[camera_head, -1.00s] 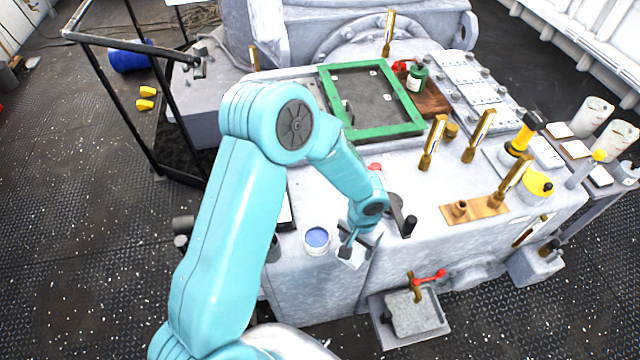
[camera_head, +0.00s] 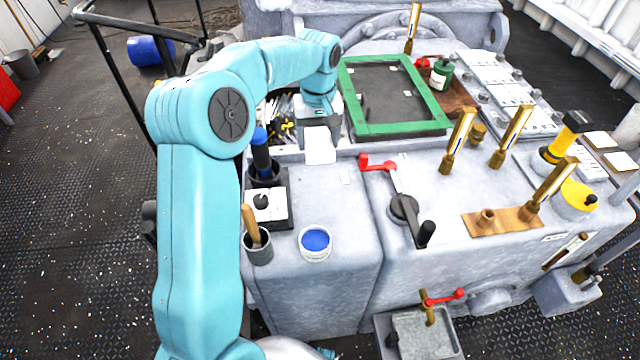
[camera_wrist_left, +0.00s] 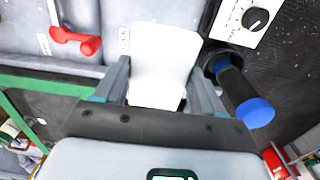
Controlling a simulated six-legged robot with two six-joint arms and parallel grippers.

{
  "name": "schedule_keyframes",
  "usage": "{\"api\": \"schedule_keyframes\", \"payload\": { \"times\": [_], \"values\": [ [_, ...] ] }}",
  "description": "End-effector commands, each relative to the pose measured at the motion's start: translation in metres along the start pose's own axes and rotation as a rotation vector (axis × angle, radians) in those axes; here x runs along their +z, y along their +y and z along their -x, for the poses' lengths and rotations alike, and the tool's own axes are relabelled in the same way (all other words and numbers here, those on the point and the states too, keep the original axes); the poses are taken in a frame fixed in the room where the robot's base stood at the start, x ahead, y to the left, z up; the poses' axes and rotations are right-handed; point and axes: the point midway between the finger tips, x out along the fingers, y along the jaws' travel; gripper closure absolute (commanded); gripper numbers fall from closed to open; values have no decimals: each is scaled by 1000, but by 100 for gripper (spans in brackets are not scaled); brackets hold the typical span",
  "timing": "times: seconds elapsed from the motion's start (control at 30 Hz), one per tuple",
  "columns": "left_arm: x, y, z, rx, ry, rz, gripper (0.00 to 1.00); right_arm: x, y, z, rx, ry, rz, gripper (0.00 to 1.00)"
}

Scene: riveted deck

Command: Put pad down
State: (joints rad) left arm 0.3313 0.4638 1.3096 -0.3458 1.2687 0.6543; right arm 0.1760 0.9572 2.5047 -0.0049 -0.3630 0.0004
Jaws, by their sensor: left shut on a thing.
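The white pad (camera_head: 320,152) is between the fingers of my left gripper (camera_head: 319,132), just left of the green frame's near corner. In the left wrist view the pad (camera_wrist_left: 165,55) is a plain white sheet-like piece. The left gripper (camera_wrist_left: 160,80) is shut on it, with one finger on each side. I cannot tell whether the pad touches the grey machine top (camera_head: 350,215) or hangs just above it. My right gripper is not in view.
A green frame (camera_head: 405,127) lies right of the gripper. A red-handled crank (camera_head: 378,162), a blue-topped cylinder in a black cup (camera_head: 265,175), a black-knobbed box (camera_head: 270,216) and a blue-filled tub (camera_head: 316,240) stand nearby. The grey top between tub and crank is clear.

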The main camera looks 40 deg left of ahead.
Motion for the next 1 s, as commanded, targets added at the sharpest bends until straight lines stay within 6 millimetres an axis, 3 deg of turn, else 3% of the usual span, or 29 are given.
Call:
{"api": "schedule_keyframes", "payload": {
  "times": [0.1,0.3,0.57,0.8,1.0],
  "values": [
    [0,0,-39,-2,-4,0,55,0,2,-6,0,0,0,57],
    [-2,2,-85,-2,-2,-2,55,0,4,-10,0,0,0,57],
    [-2,4,-107,-1,-1,-2,55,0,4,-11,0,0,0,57],
    [-2,4,-142,-1,0,-1,55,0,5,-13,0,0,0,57],
    [-3,4,-141,0,2,-2,55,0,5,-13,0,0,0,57]
  ]
}}
